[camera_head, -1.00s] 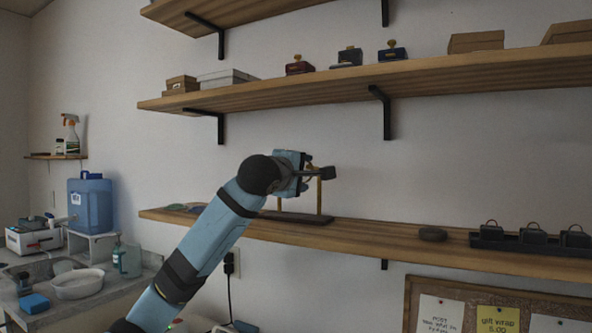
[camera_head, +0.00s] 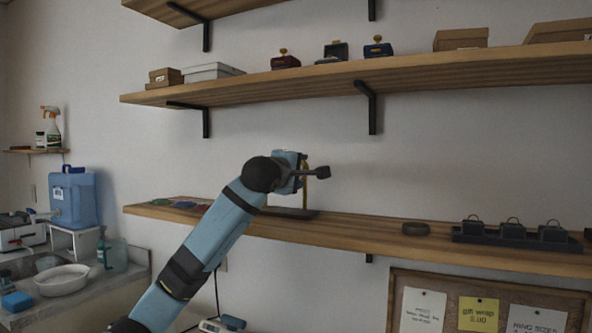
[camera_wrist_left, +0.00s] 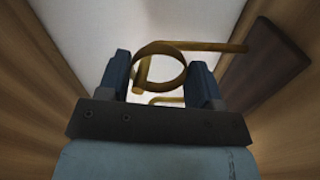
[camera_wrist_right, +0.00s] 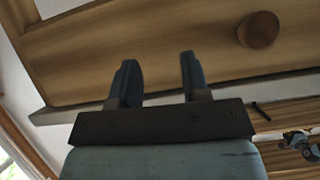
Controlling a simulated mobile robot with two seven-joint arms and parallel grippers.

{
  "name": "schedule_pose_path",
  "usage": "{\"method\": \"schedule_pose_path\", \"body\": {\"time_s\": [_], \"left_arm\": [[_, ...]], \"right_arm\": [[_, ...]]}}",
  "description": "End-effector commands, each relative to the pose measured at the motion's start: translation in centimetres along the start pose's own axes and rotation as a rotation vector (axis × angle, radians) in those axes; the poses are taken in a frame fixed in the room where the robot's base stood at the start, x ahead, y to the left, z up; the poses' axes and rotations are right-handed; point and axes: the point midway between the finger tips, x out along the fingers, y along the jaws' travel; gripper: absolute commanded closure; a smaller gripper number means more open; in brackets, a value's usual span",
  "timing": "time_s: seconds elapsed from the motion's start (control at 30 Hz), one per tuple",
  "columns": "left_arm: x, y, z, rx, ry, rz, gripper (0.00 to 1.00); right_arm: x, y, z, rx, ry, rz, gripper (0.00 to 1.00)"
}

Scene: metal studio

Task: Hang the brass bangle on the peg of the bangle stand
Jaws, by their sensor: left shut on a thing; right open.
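The brass bangle (camera_wrist_left: 160,68) is between the two fingers of my left gripper (camera_wrist_left: 162,80), touching both, in the left wrist view. The brass rods of the bangle stand (camera_wrist_left: 222,47) cross right behind the bangle; I cannot tell whether the peg passes through it. The stand's dark base (camera_wrist_left: 272,60) is at the right there. In the head view my left gripper (camera_head: 305,172) is in front of the stand's upright (camera_head: 306,190), above its base on the middle shelf; the bangle is hidden there. My right gripper (camera_wrist_right: 156,78) is open and empty in the right wrist view.
The middle shelf (camera_head: 360,232) holds a dark round piece (camera_head: 416,228) and a black rack of small padlock-like things (camera_head: 512,232) on the right. An upper shelf (camera_head: 300,78) with boxes is overhead. A wooden front with a round knob (camera_wrist_right: 258,29) is ahead of my right gripper.

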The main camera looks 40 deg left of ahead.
Motion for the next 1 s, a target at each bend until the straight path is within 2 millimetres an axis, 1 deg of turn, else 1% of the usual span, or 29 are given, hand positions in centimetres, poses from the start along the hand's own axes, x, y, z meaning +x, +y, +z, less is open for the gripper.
{"method": "schedule_pose_path", "body": {"time_s": [0.23, 0.27, 0.3, 0.37, 0.63, 0.73, 0.87, 1.0], "left_arm": [[0.0, 0.0, 0.0, 0.0, 0.0, 0.001, 0.64], [0.0, 0.0, 0.0, 0.0, 0.0, 0.001, 0.34], [0.0, 0.0, 0.0, 0.0, 0.0, 0.001, 0.25], [0.0, 0.0, 0.0, 0.0, 0.0, 0.001, 0.11], [-0.1, 0.0, 0.0, 0.0, 0.0, 0.0, 0.11], [-0.6, 0.0, -0.1, 0.001, 0.0, 0.001, 0.11], [-2.5, 0.0, -0.1, 0.003, 0.0, 0.002, 0.11], [-5.6, -0.1, 0.0, 0.006, 0.0, 0.002, 0.11]], "right_arm": [[-0.2, -0.1, -0.5, 0.001, 0.008, -0.001, 0.57], [-0.2, -0.1, -0.5, 0.001, 0.009, -0.002, 0.57], [-0.2, -0.1, -0.5, 0.001, 0.009, -0.002, 0.57], [-0.2, -0.1, -0.5, 0.001, 0.009, -0.002, 0.57], [-0.1, -0.1, -0.3, 0.001, 0.006, -0.002, 0.57], [0.0, -0.1, -0.1, 0.001, 0.003, -0.003, 0.57], [0.1, -0.1, 0.1, 0.002, 0.002, -0.003, 0.57], [0.1, -0.1, 0.1, 0.003, 0.004, -0.004, 0.57]]}}
